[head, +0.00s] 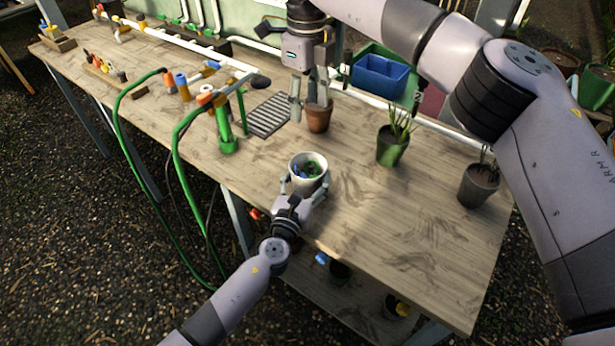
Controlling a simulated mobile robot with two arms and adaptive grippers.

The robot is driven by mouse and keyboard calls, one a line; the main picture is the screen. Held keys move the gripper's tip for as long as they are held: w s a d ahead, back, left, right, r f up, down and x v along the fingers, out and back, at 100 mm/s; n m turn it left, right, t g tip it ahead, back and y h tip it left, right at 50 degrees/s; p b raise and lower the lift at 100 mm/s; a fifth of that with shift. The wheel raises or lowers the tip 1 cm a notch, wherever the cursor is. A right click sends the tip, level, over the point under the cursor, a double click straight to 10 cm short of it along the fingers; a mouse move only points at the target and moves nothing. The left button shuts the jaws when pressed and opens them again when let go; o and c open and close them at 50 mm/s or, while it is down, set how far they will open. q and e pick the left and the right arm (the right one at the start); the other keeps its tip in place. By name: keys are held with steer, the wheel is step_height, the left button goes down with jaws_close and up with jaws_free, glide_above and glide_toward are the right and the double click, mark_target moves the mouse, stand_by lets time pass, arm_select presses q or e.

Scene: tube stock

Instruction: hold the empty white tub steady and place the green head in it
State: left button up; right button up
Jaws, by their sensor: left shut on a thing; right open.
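The white tub (294,181) stands upright near the front edge of the bench. Small green (316,167) and blue (302,171) pieces show inside it, so it does not look empty. The green piece may be the green head, but it is too small to tell. My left gripper (304,190) is shut on the tub from its front side, with fingers around its wall. My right gripper (311,100) is open and points down behind the tub, over or beside a terracotta pot (318,121). I cannot tell whether it touches that pot.
A green pot with a plant (391,150) and a dark pot (478,187) stand to the right. A blue bin (381,77) and a slatted grey mat (269,115) lie behind. A pipe stand with green hoses (226,140) is at left. The bench's front right is clear.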

arm_select(q)
steer(key=o, duration=1.2)
steer(key=v, duration=1.2)
steer(key=shift+s, duration=0.1)
